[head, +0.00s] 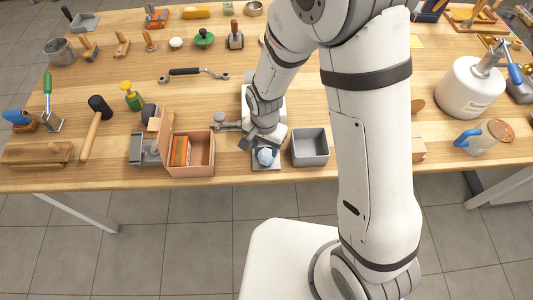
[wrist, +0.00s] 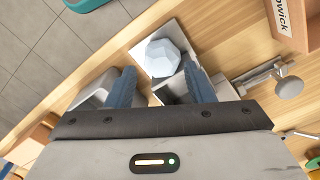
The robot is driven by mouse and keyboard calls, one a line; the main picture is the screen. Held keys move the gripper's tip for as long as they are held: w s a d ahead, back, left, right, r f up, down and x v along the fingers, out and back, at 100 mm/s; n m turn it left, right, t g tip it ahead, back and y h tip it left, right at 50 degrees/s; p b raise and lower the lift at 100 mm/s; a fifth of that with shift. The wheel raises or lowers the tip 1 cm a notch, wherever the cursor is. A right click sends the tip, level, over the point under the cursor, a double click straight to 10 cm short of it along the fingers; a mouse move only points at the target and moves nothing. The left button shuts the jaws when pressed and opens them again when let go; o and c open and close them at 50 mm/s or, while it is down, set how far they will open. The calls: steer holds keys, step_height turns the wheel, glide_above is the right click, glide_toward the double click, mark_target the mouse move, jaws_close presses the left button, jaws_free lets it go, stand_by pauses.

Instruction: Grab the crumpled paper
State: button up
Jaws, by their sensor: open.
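The crumpled paper (head: 265,157) is a pale blue faceted ball. It rests on a small light square plate (head: 272,167) near the table's front edge. In the wrist view the paper (wrist: 162,58) lies just beyond my two blue fingertips, roughly centred between them. The plate (wrist: 188,48) shows around it there. My gripper (head: 262,143) is close above and behind the paper, and it also shows in the wrist view (wrist: 163,76). It is open with nothing held. I cannot tell whether a finger touches the paper.
A grey open bin (head: 311,147) stands right of the plate. A pink open box (head: 190,153) stands left, with an orange item inside. A metal valve-like part (head: 224,122) lies behind, left of my gripper. Tools crowd the far left; the front edge is near.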

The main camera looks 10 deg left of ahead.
mark_target(265, 155)
step_height(265, 155, down, 8)
steer(key=b, duration=0.4)
steer(key=shift+w+r, duration=0.1)
steer(key=shift+r, duration=0.15)
steer(key=shift+c, duration=0.5)
steer(key=c, duration=0.5)
steer(key=shift+r, duration=0.1)
